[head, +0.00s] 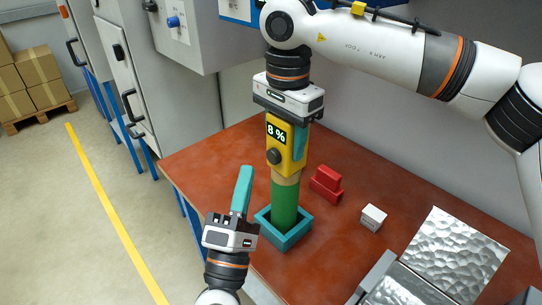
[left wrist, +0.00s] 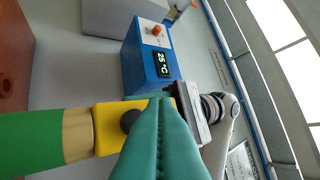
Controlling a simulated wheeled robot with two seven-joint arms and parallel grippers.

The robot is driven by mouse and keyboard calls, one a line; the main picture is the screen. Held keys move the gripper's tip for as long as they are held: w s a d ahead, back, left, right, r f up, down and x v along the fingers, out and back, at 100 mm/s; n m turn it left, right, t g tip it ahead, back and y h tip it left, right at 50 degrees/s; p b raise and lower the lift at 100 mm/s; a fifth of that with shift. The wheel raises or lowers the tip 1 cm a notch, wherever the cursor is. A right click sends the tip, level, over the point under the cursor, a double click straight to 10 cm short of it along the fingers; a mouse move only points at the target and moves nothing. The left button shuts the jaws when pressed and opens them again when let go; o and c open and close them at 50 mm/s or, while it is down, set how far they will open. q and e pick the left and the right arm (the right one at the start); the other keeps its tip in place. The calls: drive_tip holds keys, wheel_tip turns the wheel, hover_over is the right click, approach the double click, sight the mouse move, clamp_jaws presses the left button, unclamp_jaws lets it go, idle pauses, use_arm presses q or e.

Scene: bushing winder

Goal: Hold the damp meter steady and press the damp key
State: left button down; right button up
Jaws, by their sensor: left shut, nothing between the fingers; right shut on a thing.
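The yellow damp meter (head: 279,130) reads "8 %" and has a dark round key (head: 274,156) below its display. It stands upright on the tan top of a green cylinder (head: 284,205), whose foot is in a square teal holder (head: 290,238). My right gripper (head: 291,138) is shut on the meter from above. My left gripper (head: 246,170) is shut and empty, left of the meter, its fingers pointing up. In the left wrist view, the closed teal fingertips (left wrist: 160,101) overlap part of the yellow meter (left wrist: 106,139) beside the key (left wrist: 128,121). Whether they touch is unclear.
A red block (head: 326,184), a small white box (head: 372,217) and a dimpled metal sheet (head: 455,255) are on the brown table (head: 225,160). Grey cabinets (head: 180,100) stand at the left. The left wrist view shows a blue box (left wrist: 146,60) reading "25 °C".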

use_arm(q)
drive_tip(key=shift+s+a, duration=0.9)
use_arm(e)
drive_tip(key=o, duration=1.2)
drive_tip(key=shift+r, duration=0.1)
